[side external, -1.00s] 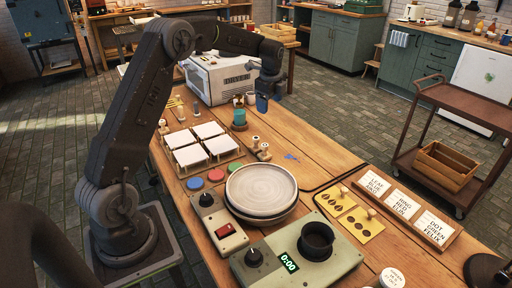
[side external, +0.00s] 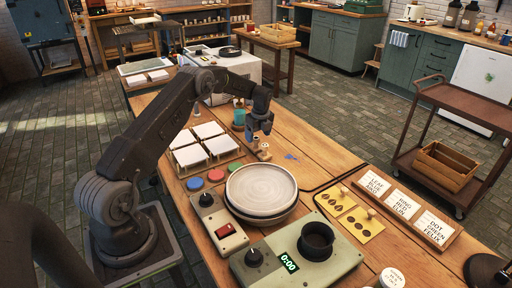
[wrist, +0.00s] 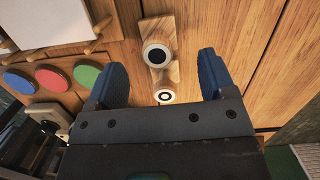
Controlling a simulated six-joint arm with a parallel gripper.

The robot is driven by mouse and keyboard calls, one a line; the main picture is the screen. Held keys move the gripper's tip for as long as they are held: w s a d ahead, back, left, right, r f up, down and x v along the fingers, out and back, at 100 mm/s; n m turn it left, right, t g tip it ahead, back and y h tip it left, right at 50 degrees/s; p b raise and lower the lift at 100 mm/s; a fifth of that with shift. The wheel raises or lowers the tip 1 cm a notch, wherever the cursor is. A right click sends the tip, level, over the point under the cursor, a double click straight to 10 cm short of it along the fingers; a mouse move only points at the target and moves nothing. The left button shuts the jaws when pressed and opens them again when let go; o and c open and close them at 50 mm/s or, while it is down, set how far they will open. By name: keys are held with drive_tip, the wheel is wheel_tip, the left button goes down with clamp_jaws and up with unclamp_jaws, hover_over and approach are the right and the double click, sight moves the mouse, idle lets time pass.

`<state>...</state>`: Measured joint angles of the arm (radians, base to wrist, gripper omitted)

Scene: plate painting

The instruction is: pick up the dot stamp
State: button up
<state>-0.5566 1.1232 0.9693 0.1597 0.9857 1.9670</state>
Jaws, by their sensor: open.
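My gripper (side external: 260,130) is open and points down above the stamp rack. In the wrist view its two blue fingers (wrist: 163,78) are wide apart with nothing between their pads. Two wooden stamps stand on a small wooden rack (wrist: 175,72). The farther one, with a solid dark dot on its pale top, looks like the dot stamp (wrist: 156,55). The nearer stamp (wrist: 164,96) has a ring mark on its top. In the side view the rack's stamps (side external: 264,153) are small and partly covered by my gripper, so their marks cannot be read there.
White tiles (side external: 207,130) on wooden stands and round coloured pads (side external: 215,175) lie left of the rack. A pale plate (side external: 261,186) is in front of it, and a teal cup (side external: 239,117) stands behind.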

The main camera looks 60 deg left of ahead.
sight(257, 138)
drive_tip(key=shift+s+a+f, duration=0.1)
drive_tip(key=shift+a+f, duration=0.05)
drive_tip(key=shift+f, duration=0.7)
drive_tip(key=shift+a+f, duration=0.2)
drive_tip(key=shift+f, duration=0.7)
drive_tip(key=shift+s+a+f, duration=0.1)
drive_tip(key=shift+a+f, duration=0.05)
drive_tip(key=shift+f, duration=0.7)
drive_tip(key=c, duration=1)
